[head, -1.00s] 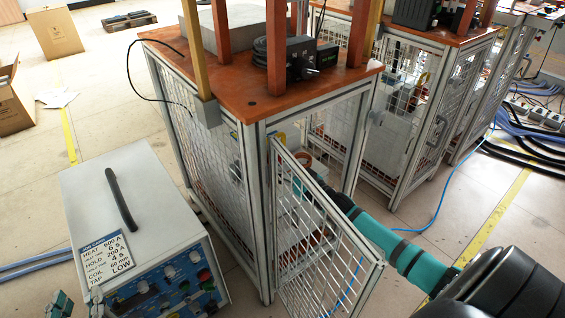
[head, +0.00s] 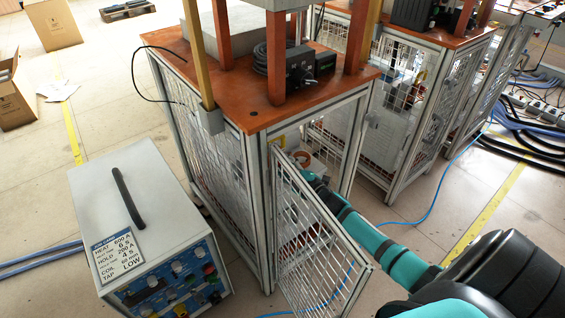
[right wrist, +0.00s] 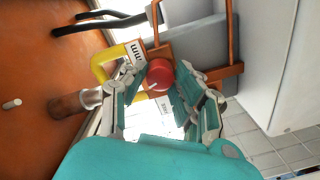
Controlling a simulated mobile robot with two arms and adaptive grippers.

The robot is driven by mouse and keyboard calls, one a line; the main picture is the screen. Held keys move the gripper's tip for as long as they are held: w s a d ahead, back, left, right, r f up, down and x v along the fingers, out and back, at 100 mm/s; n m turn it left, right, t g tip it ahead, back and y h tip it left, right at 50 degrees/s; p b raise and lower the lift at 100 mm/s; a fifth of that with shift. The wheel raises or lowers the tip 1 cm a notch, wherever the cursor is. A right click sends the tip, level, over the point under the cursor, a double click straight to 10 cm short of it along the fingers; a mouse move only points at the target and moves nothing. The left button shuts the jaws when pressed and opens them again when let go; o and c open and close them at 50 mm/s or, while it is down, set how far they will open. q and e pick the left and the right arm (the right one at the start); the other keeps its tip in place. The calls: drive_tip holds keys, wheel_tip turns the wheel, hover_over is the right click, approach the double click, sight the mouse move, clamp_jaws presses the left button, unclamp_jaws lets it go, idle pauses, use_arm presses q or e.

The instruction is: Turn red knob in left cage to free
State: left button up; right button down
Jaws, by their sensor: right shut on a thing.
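The left cage (head: 262,118) has an orange top and mesh sides. Its mesh door (head: 318,245) stands open towards me. My right arm reaches past the door into the cage, and my right gripper (right wrist: 162,80) is inside. In the right wrist view the round red knob (right wrist: 159,73) sits between its fingertips, on an orange and grey fitting. The gripper is shut on the knob. In the head view the knob is hidden and the gripper shows only in part. My left gripper is not in view.
A grey heater box (head: 150,200) with a front panel stands left of the cage. A second cage (head: 410,120) stands to the right. A blue cable (head: 432,207) crosses the floor. In the right wrist view a yellow part (right wrist: 112,62) lies close to the left finger.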

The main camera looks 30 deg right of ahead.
drive_tip(key=n, duration=0.5)
drive_tip(key=shift+n+h, duration=0.3)
idle(0.4)
drive_tip(key=c, duration=1)
unclamp_jaws()
drive_tip(key=s, duration=1.2)
drive_tip(key=shift+d+r, duration=0.25)
drive_tip(key=shift+d, duration=0.15)
